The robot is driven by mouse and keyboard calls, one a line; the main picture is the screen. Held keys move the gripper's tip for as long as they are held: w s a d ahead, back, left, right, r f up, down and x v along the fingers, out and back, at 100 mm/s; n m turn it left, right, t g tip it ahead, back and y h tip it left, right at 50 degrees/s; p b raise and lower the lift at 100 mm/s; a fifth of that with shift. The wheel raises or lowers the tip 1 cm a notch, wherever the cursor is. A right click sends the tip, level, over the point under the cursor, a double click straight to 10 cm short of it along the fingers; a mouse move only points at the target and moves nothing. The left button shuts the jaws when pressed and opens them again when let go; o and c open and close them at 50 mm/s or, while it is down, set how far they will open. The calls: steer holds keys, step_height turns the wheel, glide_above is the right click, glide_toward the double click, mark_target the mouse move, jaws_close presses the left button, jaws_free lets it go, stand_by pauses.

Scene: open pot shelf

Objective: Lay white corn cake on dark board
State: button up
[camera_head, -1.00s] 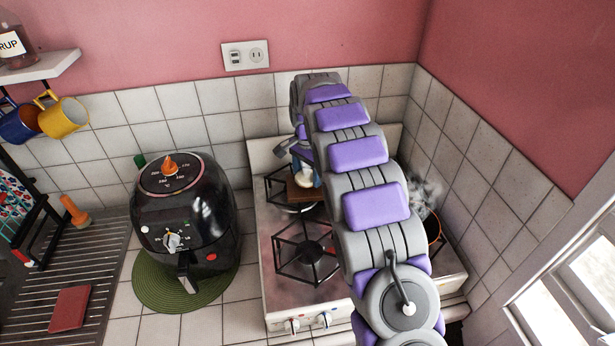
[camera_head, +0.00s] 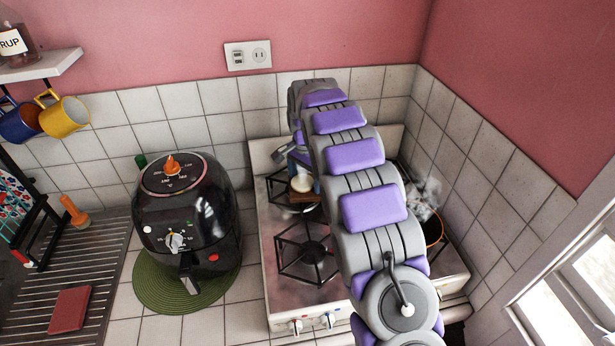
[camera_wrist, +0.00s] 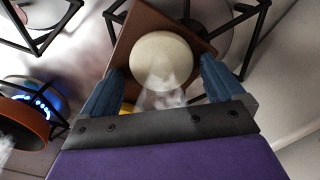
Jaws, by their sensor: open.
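The white corn cake (camera_wrist: 160,60) is round and pale and lies over the dark board (camera_wrist: 125,42), a brown square, in the wrist view. It looks to rest flat on it. In the head view the cake (camera_head: 302,183) and the board (camera_head: 304,197) show at the back left of the stove, partly hidden by my arm. My gripper (camera_wrist: 166,72) is open, with one blue finger on each side of the cake's near edge. A gap shows between each finger and the cake.
The board sits over a rear burner of the stove (camera_head: 285,285). An orange-rimmed pot (camera_head: 434,230) steams at the stove's right; a blue flame (camera_wrist: 42,102) shows beside it in the wrist view. A black air fryer (camera_head: 186,220) stands left on a green mat (camera_head: 150,290).

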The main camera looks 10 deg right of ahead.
mark_target(307, 179)
step_height(307, 179, up, 11)
steer(key=p, duration=0.2)
steer(key=s+d+r+n, duration=0.15)
steer(key=s+r, duration=0.35)
steer(key=s, duration=0.5)
steer(key=s+f+n, duration=0.2)
steer(key=s+n, duration=0.1)
steer(key=s, duration=1)
steer(key=s+f+n+g, duration=0.1)
steer(key=s+f+n, duration=0.1)
steer(key=s, duration=1.1)
steer(key=s+f+n, duration=0.2)
steer(key=s+n, duration=0.2)
steer(key=s, duration=0.9)
steer(key=shift+s+a+g, duration=0.3)
steer(key=shift+g, duration=0.1)
